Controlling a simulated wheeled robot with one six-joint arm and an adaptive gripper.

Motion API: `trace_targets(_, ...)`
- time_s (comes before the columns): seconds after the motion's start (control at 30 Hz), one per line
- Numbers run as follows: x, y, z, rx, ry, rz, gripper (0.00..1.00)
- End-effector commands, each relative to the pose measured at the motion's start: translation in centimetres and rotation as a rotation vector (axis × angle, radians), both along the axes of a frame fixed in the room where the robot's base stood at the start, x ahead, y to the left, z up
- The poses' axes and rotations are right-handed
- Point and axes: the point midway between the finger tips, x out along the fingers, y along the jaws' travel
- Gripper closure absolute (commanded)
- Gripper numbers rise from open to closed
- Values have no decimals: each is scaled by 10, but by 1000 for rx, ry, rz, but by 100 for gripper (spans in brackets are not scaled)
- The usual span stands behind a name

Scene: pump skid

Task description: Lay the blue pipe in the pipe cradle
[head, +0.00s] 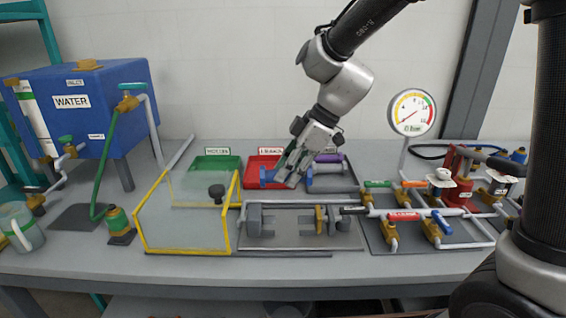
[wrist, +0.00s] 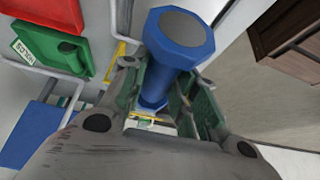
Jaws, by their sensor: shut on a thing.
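The blue pipe (head: 267,177) is held in my gripper (head: 285,180), above the back of the bench near the red tray. In the wrist view, the pipe (wrist: 180,42) runs between the green-padded fingers (wrist: 172,108), with its wide grey-faced end toward the camera. My gripper is shut on it. The grey plate with upright grey supports (head: 254,220), in front of and below my gripper, looks like the pipe cradle. No pipe shows across its middle. My fingers hide part of the blue pipe in the head view.
A clear guard with a yellow frame (head: 147,232) and black knob stands left of the plate. A valve manifold (head: 402,216) is close on the right. Behind are a green tray (head: 217,163), a red tray (head: 258,166) and a rack with a purple pipe (head: 328,158). A gauge (head: 411,113) rises at right.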

Motion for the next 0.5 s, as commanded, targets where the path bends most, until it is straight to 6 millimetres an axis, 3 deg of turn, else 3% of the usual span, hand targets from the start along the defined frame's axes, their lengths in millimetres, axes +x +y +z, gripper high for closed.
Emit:
trace_targets(0.27, -4, -5, -17, 0, 1, -50, 100)
trace_targets(0.5, -4, -5, -46, -1, 4, -49, 100)
